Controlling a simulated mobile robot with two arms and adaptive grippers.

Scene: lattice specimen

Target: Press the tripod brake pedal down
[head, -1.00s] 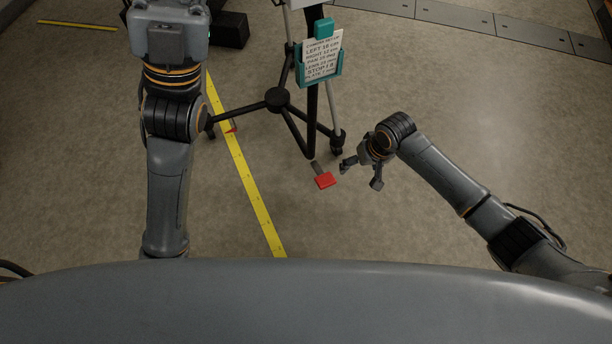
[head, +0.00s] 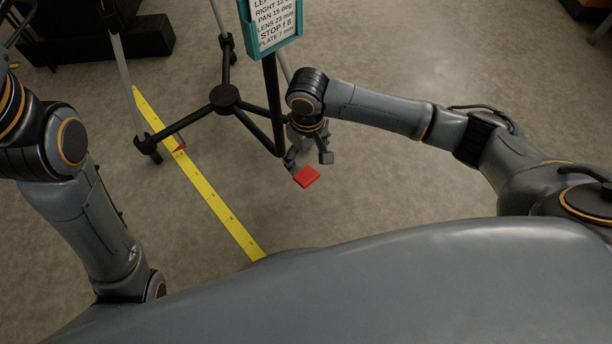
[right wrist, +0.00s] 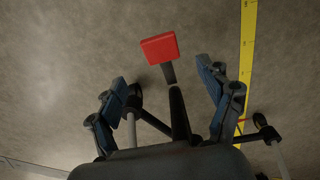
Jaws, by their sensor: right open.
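The red brake pedal (head: 306,177) sits low at the front foot of the black tripod (head: 225,97). My right gripper (head: 308,160) is open and empty, just behind the pedal in the head view. In the right wrist view, the pedal (right wrist: 160,48) shows beyond and between the spread fingers (right wrist: 162,80), on its dark lever. Whether a finger touches the pedal cannot be told. My left arm is at the left edge of the head view, and its gripper is out of sight.
A teal-framed settings card (head: 273,25) hangs on the tripod. A black case (head: 143,35) lies at the back left.

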